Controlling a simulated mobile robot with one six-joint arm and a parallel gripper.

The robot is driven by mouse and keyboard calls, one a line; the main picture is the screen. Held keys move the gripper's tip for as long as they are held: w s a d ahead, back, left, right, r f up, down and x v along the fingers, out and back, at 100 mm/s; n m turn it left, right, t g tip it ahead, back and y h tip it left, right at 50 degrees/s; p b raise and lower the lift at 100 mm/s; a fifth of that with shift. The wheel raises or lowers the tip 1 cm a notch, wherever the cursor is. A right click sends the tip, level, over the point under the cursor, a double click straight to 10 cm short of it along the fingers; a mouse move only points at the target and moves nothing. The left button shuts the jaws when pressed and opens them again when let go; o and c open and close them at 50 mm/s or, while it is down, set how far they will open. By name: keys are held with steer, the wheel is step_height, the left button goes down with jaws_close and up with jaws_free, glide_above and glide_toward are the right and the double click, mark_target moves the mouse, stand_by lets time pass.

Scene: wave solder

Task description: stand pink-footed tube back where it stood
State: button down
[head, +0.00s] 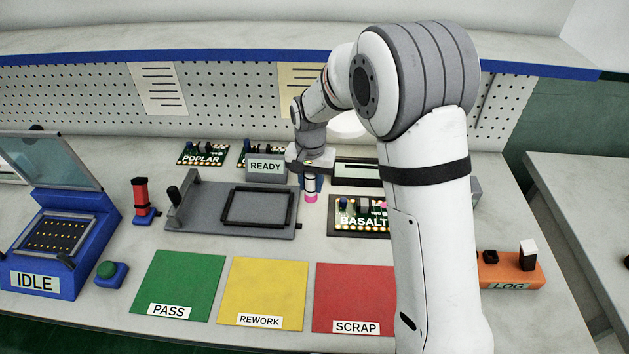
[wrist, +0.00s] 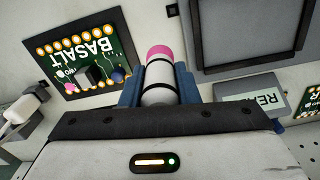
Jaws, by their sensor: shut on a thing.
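The pink-footed tube (head: 311,184) is white with dark bands and a pink end pointing down in the head view. I cannot tell whether the pink end touches the bench. No marked standing place for the tube is plain in these frames.
The BASALT board (head: 360,216) lies close in front, partly behind my arm. A READY sign (head: 265,168) stands behind the grey fixture (head: 190,215). Green (head: 175,285), yellow (head: 262,290) and red (head: 352,297) mats lie clear in front. A red-and-black device (head: 141,200) stands at left.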

mark_target(311, 200)
steer(key=shift+f+b, duration=2.1)
steer(key=shift+f, duration=0.95)
steer(key=shift+f+b, duration=0.3)
steer(key=shift+f, duration=0.15)
steer(key=c, duration=1)
jaws_free()
step_height(311, 200, up, 8)
steer(key=shift+f, duration=0.1)
